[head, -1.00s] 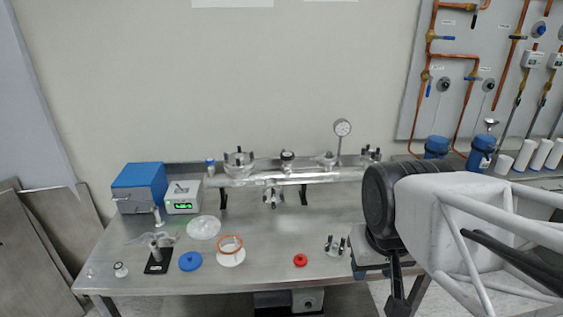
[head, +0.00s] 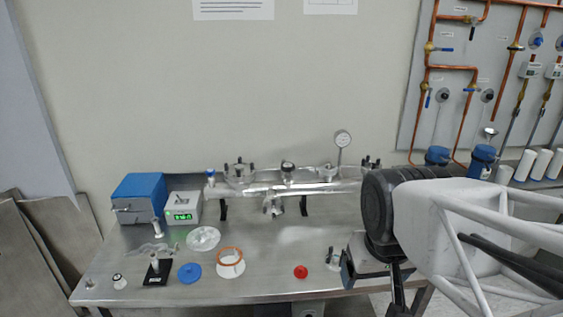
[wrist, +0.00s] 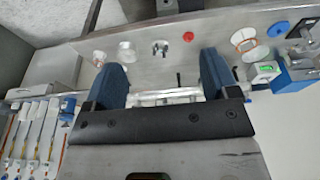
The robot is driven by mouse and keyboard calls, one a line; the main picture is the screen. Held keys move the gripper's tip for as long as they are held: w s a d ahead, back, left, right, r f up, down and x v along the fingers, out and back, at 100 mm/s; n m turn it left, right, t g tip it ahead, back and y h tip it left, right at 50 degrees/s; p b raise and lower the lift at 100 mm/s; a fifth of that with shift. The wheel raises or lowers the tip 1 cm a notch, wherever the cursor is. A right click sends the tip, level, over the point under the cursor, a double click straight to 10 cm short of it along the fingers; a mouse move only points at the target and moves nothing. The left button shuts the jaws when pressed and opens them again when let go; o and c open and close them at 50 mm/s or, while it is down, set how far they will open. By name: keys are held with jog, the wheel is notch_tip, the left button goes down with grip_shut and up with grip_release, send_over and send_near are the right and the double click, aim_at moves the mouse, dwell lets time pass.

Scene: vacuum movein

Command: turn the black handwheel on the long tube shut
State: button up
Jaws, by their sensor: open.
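The long silver tube (head: 330,187) lies level on black supports along the back of the steel table in the head view. A small black handwheel (head: 287,166) stands upright on top near its middle. Metal clamps sit on the ports either side, and a dial gauge rises at the right. My gripper (wrist: 162,68) shows in the wrist view as two blue fingers, spread wide with nothing between them. Part of the tube (wrist: 165,97) shows behind the fingers there; I cannot pick out the handwheel. In the head view my arm is right of the tube, hiding its right end; the fingertips are not clear.
A blue box (head: 138,197) and a meter with green display (head: 183,208) stand left. Copper piping is on the right wall.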

jog(key=w+a+r+n, duration=0.1)
jog(key=w+r+n, duration=0.15)
jog(key=w, duration=0.55)
jog(key=w+r+n, duration=0.2)
jog(key=w+r, duration=0.1)
jog(key=w, duration=0.6)
jog(key=n+g, duration=0.3)
jog(key=n, duration=0.8)
send_over(288, 165)
jog(key=f, duration=0.8)
jog(key=shift+s, duration=0.25)
jog(key=shift+w+f, duration=0.2)
jog(key=shift+w, duration=0.1)
jog(key=shift+f, duration=0.1)
jog(key=shift+f, duration=3.75)
jog(key=c, duration=0.9)
